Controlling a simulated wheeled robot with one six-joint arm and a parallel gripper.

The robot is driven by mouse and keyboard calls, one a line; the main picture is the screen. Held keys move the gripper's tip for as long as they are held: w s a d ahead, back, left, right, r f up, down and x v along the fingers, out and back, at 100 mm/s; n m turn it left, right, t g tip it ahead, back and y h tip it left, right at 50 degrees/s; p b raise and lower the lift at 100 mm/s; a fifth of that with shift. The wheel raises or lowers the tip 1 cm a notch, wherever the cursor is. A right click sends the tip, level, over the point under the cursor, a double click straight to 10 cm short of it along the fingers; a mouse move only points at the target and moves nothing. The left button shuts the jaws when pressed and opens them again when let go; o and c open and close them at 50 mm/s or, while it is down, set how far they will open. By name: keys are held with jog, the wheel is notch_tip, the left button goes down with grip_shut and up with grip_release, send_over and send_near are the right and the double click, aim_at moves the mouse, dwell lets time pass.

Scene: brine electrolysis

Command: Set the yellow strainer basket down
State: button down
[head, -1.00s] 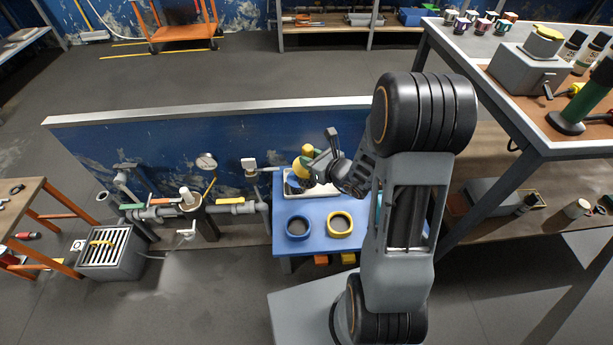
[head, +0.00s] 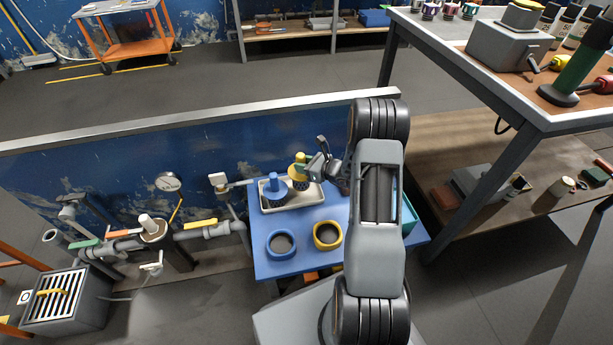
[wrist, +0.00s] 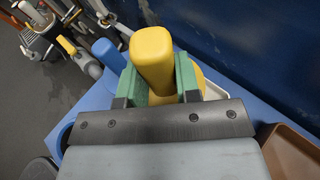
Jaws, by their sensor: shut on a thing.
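The yellow strainer basket (head: 299,180) has a yellow knob and a dark mesh body. It is upright over the back of the pale tray (head: 315,199); I cannot tell whether it touches the tray floor. My gripper (head: 304,166) comes in from the right and is shut on the knob. In the wrist view the yellow knob (wrist: 152,58) sits between the green finger pads of my gripper (wrist: 157,82), which hide the mesh. A blue strainer basket (head: 273,187) stands in the tray's left part, close beside the yellow one.
A blue ring-shaped holder (head: 281,256) and a yellow one (head: 327,246) stand on the blue table (head: 305,263) in front of the tray. A teal container (head: 409,216) is at the right, partly behind my arm. Pipes with a gauge (head: 168,182) are at the left.

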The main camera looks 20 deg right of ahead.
jog(key=shift+w+d+f+b, duration=0.25)
jog(key=shift+d+f, duration=0.15)
jog(key=shift+f, duration=0.2)
jog(key=shift+w+d+f+b, duration=0.25)
jog(key=shift+d+f, duration=0.15)
jog(key=shift+f, duration=0.15)
jog(key=shift+d+f+b, duration=0.15)
jog(key=shift+f+b, duration=0.8)
jog(key=shift+f, duration=0.7)
jog(key=shift+f, duration=0.15)
jog(key=c, duration=0.8)
grip_release()
